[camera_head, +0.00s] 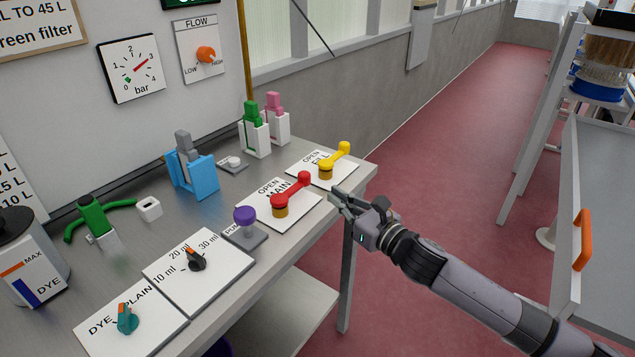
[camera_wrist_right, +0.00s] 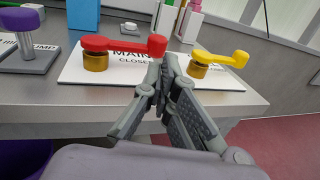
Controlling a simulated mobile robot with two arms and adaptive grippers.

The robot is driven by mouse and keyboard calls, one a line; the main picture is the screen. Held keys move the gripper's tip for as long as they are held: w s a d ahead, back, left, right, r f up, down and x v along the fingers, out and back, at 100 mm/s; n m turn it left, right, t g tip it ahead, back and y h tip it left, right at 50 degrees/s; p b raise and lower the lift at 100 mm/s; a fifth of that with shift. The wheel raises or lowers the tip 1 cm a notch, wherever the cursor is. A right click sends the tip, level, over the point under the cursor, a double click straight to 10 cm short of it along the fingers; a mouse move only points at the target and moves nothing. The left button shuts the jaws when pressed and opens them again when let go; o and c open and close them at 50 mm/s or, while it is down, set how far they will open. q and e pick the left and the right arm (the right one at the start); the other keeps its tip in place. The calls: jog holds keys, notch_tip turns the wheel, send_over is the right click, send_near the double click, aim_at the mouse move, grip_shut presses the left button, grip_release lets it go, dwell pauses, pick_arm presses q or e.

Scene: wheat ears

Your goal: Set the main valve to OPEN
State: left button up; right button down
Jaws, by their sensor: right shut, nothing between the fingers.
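The main valve is a red lever (camera_head: 291,192) on a brass base, on a white plate (camera_head: 262,211) marked OPEN and MAIN. In the head view its knobbed end points away toward the upper right, to the right of the word OPEN. In the right wrist view the lever (camera_wrist_right: 125,45) points right, and CLOSED shows on the plate below it. My right gripper (camera_head: 335,196) is shut and empty, just right of the plate at the table edge. Its fingertips (camera_wrist_right: 165,62) appear close to the lever's knob; I cannot tell whether they touch. My left gripper is out of view.
A yellow fill lever (camera_head: 335,160) stands just behind the red one. A purple pump knob (camera_head: 245,217) stands to its left. Open red floor lies to the right.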

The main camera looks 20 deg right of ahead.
aim_at(292, 188)
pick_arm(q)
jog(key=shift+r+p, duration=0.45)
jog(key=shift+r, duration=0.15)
pick_arm(e)
jog(key=x, duration=0.7)
jog(key=shift+w+d, duration=0.1)
